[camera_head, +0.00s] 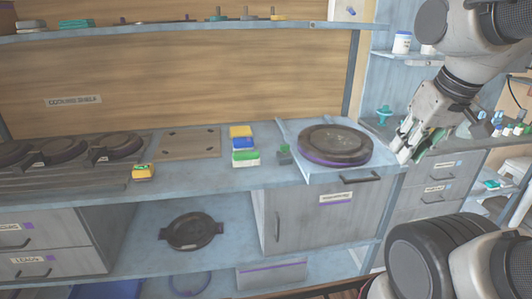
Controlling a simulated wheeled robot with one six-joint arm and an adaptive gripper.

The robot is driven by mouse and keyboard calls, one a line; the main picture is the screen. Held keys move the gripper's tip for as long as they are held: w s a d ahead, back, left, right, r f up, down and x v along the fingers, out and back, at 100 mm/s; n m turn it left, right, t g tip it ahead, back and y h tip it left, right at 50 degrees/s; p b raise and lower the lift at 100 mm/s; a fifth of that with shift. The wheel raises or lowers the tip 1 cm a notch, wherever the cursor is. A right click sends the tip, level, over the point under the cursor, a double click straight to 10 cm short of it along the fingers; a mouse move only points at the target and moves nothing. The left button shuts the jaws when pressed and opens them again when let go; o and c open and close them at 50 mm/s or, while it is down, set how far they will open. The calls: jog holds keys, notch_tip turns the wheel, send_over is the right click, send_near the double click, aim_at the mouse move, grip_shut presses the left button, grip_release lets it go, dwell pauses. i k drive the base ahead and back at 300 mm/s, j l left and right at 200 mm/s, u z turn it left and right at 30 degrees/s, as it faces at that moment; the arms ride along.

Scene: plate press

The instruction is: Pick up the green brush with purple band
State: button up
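No green brush with a purple band can be picked out for certain at this size. A small dark green object (285,153) stands on the counter just left of the round press plate; its shape is unclear and no purple band shows on it. A teal object (383,114) sits on the right-hand ledge, left of my gripper. My gripper (409,148) is at the upper right, pointing down near the counter's right end. Green shows around its fingers, but I cannot tell whether that is its own part or something held or behind it.
The round dark plate with a purple rim (335,160) lies on the counter. Small bottles (497,124) stand at right. Counter room is clear between the blocks.

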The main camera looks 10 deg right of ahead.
aim_at(248, 158)
jog(key=i+l, duration=0.15)
jog(key=i, duration=0.25)
jog(key=i+l, duration=0.2)
jog(key=i, duration=0.2)
jog(key=j+u, duration=0.05)
